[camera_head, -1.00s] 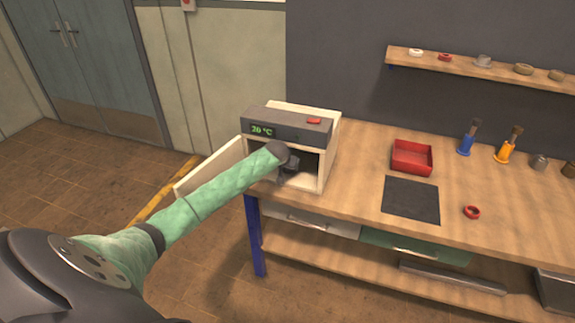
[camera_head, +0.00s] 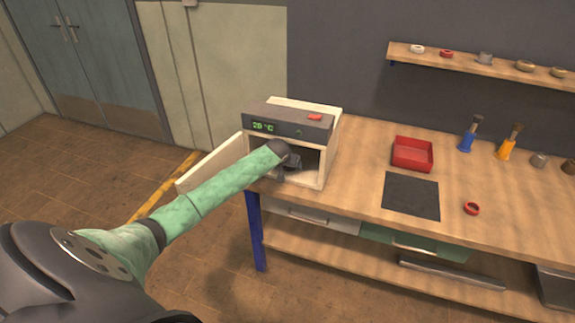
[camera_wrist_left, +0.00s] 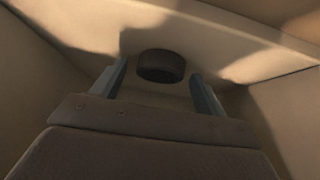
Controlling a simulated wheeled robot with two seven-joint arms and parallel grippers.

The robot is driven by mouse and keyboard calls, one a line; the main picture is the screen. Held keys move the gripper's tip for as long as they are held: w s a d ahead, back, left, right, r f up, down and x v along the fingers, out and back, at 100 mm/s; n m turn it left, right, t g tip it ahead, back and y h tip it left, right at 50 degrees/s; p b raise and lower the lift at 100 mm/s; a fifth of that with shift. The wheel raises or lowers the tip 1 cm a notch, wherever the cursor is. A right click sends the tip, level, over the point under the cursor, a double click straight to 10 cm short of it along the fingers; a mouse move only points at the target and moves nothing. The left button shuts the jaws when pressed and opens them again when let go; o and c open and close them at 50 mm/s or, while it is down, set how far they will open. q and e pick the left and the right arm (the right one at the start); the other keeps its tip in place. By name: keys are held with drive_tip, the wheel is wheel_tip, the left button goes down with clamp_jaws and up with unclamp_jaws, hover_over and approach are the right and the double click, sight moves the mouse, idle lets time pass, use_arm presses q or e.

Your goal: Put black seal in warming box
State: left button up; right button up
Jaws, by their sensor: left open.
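The warming box (camera_head: 326,160) stands on the left end of the workbench, its front open and its door (camera_head: 212,165) swung out to the left. Its display reads about 20 °C. My left gripper (camera_head: 290,165) is at the box opening, reaching inside. In the left wrist view, the black seal (camera_wrist_left: 161,66) is a dark ring inside the box, between and slightly beyond the two spread fingertips. A gap shows on each side of it, so the gripper is open and does not grip it. The head view does not show this seal. My right gripper is out of view.
A wall shelf (camera_head: 470,67) holds several small parts. The bench between box and tray is clear.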

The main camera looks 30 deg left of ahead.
use_arm(q)
drive_tip(key=shift+r, duration=0.1)
